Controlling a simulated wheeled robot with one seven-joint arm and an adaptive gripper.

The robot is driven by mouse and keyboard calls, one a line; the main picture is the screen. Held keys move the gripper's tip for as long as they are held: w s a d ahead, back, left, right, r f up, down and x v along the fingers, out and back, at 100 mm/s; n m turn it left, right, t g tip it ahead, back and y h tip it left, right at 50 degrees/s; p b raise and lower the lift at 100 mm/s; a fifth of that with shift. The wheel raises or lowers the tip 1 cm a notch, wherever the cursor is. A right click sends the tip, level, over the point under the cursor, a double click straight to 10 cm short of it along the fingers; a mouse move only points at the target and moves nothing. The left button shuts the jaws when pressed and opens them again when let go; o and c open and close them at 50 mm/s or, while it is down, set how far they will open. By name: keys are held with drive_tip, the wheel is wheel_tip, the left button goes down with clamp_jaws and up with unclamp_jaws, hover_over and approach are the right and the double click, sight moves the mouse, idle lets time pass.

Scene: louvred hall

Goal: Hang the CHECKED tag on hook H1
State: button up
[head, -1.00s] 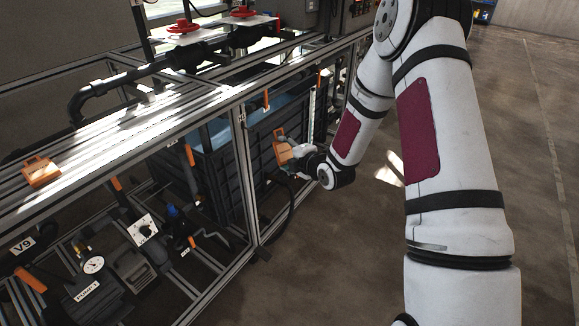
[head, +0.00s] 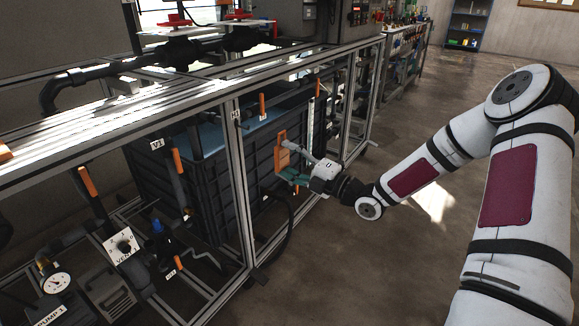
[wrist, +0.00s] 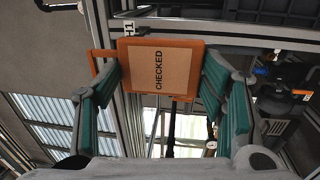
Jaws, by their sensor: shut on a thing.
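The CHECKED tag (wrist: 160,72), an orange-framed plate with a tan face and dark lettering, is between the green-padded fingers of my gripper (wrist: 161,72) in the wrist view. My gripper is shut on it. In the head view the tag (head: 281,152) stands upright in my gripper (head: 296,176), in front of the dark crate. A white H1 label (wrist: 129,29) shows just above the tag's upper left in the wrist view. A small label on the frame post (head: 235,115) is left of the gripper in the head view. The hook itself cannot be made out clearly.
The aluminium frame (head: 240,190) with its upright posts and top rail stands close to my gripper. The dark crate (head: 215,185) is inside it. Orange-handled valves (head: 88,181) and a gauge (head: 56,282) are at left. Open floor (head: 400,260) lies to the right.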

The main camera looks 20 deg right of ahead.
drive_tip(key=f+b+x, duration=0.1)
drive_tip(key=x, duration=0.7)
drive_tip(key=shift+w+b, duration=0.15)
drive_tip(key=shift+b, duration=0.35)
drive_tip(key=shift+f+b, duration=0.1)
drive_tip(key=shift+b, duration=0.35)
idle(0.6)
drive_tip(key=shift+f+b+x, duration=0.15)
drive_tip(key=shift+b+x, duration=0.35)
drive_tip(key=shift+x, duration=0.45)
drive_tip(key=shift+f+b+x, duration=0.1)
drive_tip(key=shift+b+x, duration=0.4)
drive_tip(key=shift+x, duration=0.45)
drive_tip(key=shift+w+a+r, duration=0.15)
drive_tip(key=shift+w+a, duration=0.1)
drive_tip(key=shift+w, duration=0.05)
drive_tip(key=shift+w+a+b, duration=0.35)
drive_tip(key=shift+w+b, duration=0.05)
drive_tip(key=shift+a, duration=0.1)
